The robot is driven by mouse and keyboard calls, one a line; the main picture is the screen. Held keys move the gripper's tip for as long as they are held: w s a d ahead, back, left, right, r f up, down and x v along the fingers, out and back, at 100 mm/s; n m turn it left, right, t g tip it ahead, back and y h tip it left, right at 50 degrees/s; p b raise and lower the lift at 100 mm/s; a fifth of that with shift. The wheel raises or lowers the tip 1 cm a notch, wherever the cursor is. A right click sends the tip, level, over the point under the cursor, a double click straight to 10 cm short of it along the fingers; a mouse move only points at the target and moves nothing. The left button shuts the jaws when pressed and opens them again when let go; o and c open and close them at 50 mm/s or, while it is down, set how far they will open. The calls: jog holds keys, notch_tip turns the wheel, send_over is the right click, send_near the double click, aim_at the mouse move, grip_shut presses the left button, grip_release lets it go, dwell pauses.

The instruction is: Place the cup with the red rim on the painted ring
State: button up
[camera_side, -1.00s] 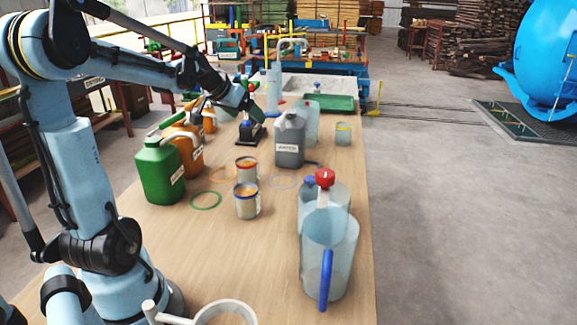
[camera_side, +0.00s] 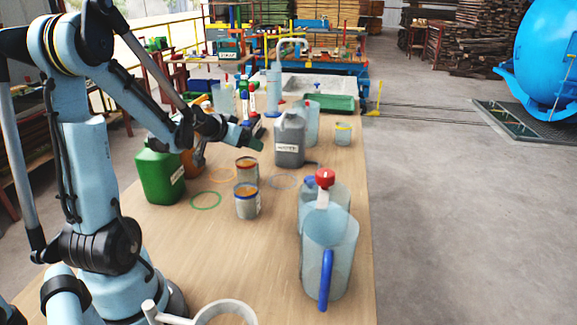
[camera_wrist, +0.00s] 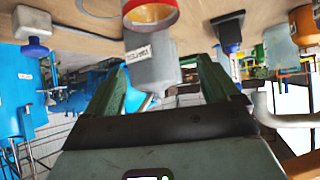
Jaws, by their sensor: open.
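The cup with the red rim (camera_side: 246,170) stands upright on the table, just behind a similar cup with a blue rim (camera_side: 246,204). In the wrist view its red rim (camera_wrist: 152,17) shows at the top edge, beyond the fingers, partly cut off. My gripper (camera_side: 254,141) is open and empty, above and behind the red-rimmed cup; its green fingers (camera_wrist: 160,78) are apart in the wrist view. Several painted rings lie on the table: a green ring (camera_side: 205,207), an orange ring (camera_side: 207,180) and a pale grey-blue ring (camera_side: 283,187). The three rings look empty.
A grey jug (camera_side: 289,146) stands close right of my gripper. A green canister (camera_side: 160,177) and an orange one (camera_side: 190,165) stand left. Clear jugs (camera_side: 330,255) stand front right.

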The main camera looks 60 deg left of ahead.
aim_at(248, 164)
jog(key=shift+f, duration=2.45)
jog(key=f, duration=0.1)
jog(key=w+f, duration=0.1)
jog(key=f, duration=0.1)
jog(key=shift+w+a+f, duration=0.1)
jog(key=shift+w+a, duration=0.05)
jog(key=shift+a, duration=0.1)
jog(key=shift+w+a+f, duration=0.2)
jog(key=shift+w+f, duration=0.15)
jog(key=shift+w, duration=0.05)
jog(key=c, duration=1.1)
jog(key=shift+c, duration=0.2)
jog(key=shift+r, duration=0.15)
